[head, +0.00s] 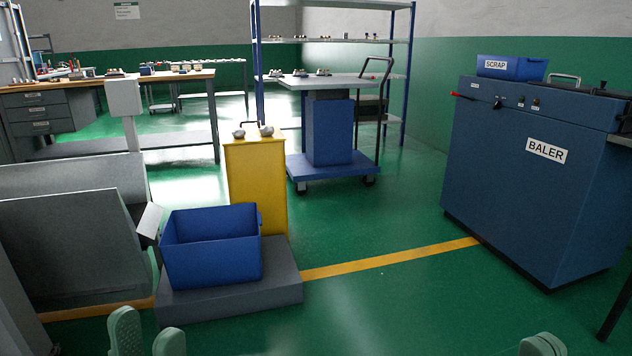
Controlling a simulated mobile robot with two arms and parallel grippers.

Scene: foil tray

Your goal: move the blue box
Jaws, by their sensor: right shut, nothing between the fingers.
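The blue box (211,262) is an open-topped bin. It stands upright on a low grey block (285,292) left of centre in the head view. I see nothing inside it, but the near wall hides part of its floor. My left gripper (147,332) is at the bottom edge, nearer than the box and to its lower left. Its two fingertips are apart with nothing between them. My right gripper (543,345) shows only its fingertips at the bottom right. It is shut and empty, far from the box.
A grey sloped chute (70,240) stands left of the box. A yellow cabinet (257,190) is close behind it. A blue baler (530,190), with a smaller blue SCRAP bin (512,68) on top, stands at right. A blue cart (333,165) is further back. Green floor is clear in the middle.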

